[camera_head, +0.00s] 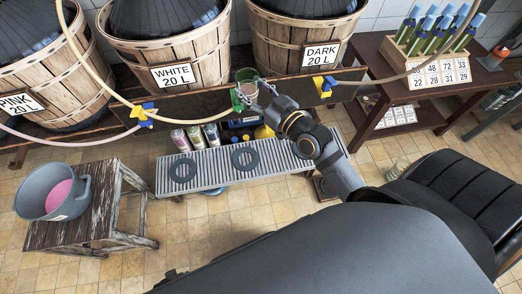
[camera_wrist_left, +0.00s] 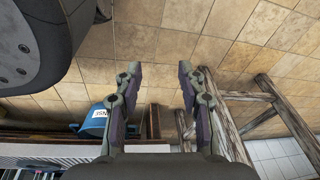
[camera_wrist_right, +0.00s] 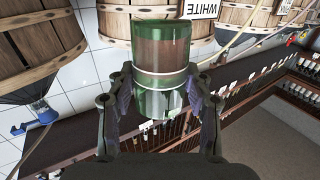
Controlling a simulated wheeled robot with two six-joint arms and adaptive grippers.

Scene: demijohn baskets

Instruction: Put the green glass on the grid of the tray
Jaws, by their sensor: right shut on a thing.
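The green glass (camera_wrist_right: 160,62) is a clear green tumbler. My right gripper (camera_wrist_right: 160,98) is shut on its side, with one finger on each side of the lower part. In the head view the glass (camera_head: 247,76) is in front of the shelf under the barrels, above and behind the tray. My right gripper (camera_head: 253,93) reaches it from the right. I cannot tell whether the glass holds liquid. My left gripper (camera_wrist_left: 158,78) is open and empty above the tiled floor.
Wooden barrels labelled WHITE (camera_head: 173,76) and DARK (camera_head: 320,55) stand behind, with hoses and taps (camera_head: 143,114) in front. Several cans (camera_head: 196,137) stand behind the tray. A grey pot (camera_head: 45,190) with pink contents sits on a wooden stool (camera_head: 100,215) at left.

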